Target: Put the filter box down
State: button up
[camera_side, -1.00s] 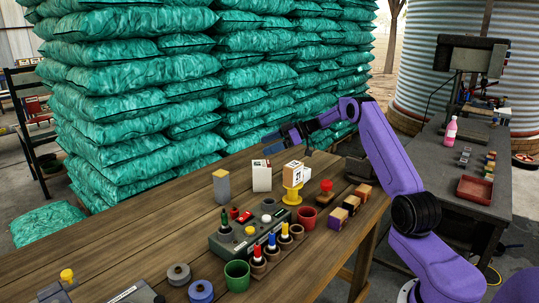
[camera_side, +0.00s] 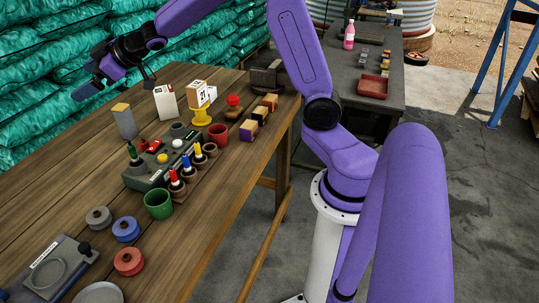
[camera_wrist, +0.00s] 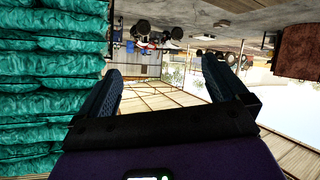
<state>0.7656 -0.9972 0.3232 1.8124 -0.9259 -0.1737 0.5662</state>
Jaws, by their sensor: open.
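Three box-like things stand upright on the wooden table (camera_side: 60,200), and I cannot tell for sure which is the filter box. One is a white box (camera_side: 166,103) with small red marks. One is a white and orange box (camera_side: 198,94) with dark print, on top of a yellow stand (camera_side: 202,116). One is a grey block with a yellow top (camera_side: 124,122). My gripper (camera_side: 115,87) is in the air near the table's far edge, apart from all three. In the wrist view my gripper (camera_wrist: 160,82) is open, with nothing between its fingers.
A grey-green panel (camera_side: 160,165) with coloured knobs stands mid-table. Around it are a green cup (camera_side: 158,204), a red cup (camera_side: 217,135) and several wooden blocks (camera_side: 261,114). Round weights (camera_side: 126,228) lie nearer the front. Green sacks (camera_side: 40,70) are stacked behind. Bare tabletop shows at left.

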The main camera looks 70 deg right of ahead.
jog(key=s+a+f+n+g+h, duration=0.1)
jog(key=s+f+g, duration=0.2)
jog(key=s, duration=0.8)
jog(key=s+a+f+n+g+h, duration=0.1)
jog(key=s+a+f+g, duration=0.15)
jog(key=s, duration=0.85)
jog(key=s+a+f+n+g+h, duration=0.1)
jog(key=s+f+g, duration=0.2)
jog(key=s, duration=0.8)
jog(key=s+d+f+n+g, duration=0.1)
jog(key=s+d, duration=0.1)
jog(key=s, duration=0.4)
jog(key=s+d+f+n+g+h, duration=0.1)
jog(key=s+d+g, duration=0.1)
jog(key=s, duration=0.3)
jog(key=shift+s+d+f, duration=0.15)
jog(key=shift+s+d, duration=0.25)
jog(key=shift+d, duration=0.05)
